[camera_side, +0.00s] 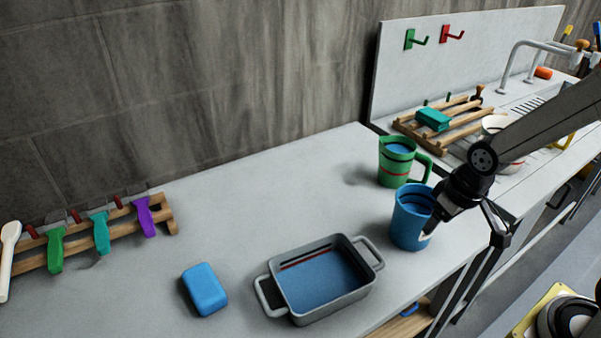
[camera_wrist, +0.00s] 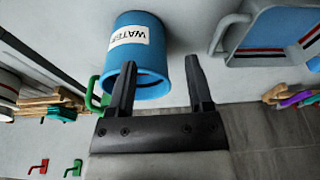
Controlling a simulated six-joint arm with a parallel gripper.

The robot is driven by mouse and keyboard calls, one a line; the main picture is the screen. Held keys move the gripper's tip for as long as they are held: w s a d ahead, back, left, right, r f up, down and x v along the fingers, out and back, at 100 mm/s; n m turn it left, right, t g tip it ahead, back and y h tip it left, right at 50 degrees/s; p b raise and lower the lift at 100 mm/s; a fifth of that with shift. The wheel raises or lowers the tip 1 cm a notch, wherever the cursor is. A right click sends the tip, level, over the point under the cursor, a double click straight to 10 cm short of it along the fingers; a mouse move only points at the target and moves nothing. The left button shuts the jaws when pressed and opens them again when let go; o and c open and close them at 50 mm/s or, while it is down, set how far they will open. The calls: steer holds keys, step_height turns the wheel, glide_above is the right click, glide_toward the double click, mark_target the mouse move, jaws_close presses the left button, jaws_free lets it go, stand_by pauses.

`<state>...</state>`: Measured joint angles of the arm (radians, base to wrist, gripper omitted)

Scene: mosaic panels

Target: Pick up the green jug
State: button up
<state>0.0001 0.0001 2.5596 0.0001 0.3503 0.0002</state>
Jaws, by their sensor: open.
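The green jug (camera_side: 393,165) stands upright on the counter in the side view, with blue liquid inside and its handle to the right. In the wrist view only part of its green handle (camera_wrist: 96,88) shows behind the blue jug; the rest is hidden. The blue jug (camera_side: 408,222) stands in front of it, and in the wrist view (camera_wrist: 150,60) it bears a white WATER label. My gripper (camera_side: 446,207) is at the blue jug's right side, to the front right of the green jug. In the wrist view my gripper (camera_wrist: 161,65) is open, its left finger overlapping the blue jug.
A grey basin (camera_side: 345,296) with blue liquid and a blue block (camera_side: 204,288) are on the counter to the left. A wooden rack (camera_side: 90,247) with coloured tools is at far left. A slatted wooden rack (camera_side: 470,131) is behind right.

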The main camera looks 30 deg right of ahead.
steer(key=w+d+m+g+y, duration=0.1)
steer(key=w+d+m+g, duration=0.1)
steer(key=w+d+m, duration=0.9)
steer(key=m+g+y, duration=0.1)
steer(key=m+y, duration=0.3)
glide_toward(428, 167)
step_height(428, 167, down, 3)
steer(key=shift+w+x, duration=0.1)
steer(key=shift+x, duration=0.55)
steer(key=shift+w+x, duration=0.15)
steer(key=shift+x, duration=0.55)
steer(key=shift+a, duration=0.15)
steer(key=shift+x, duration=2.5)
steer(key=shift+s, duration=0.1)
jaws_close()
steer(key=shift+h, duration=0.3)
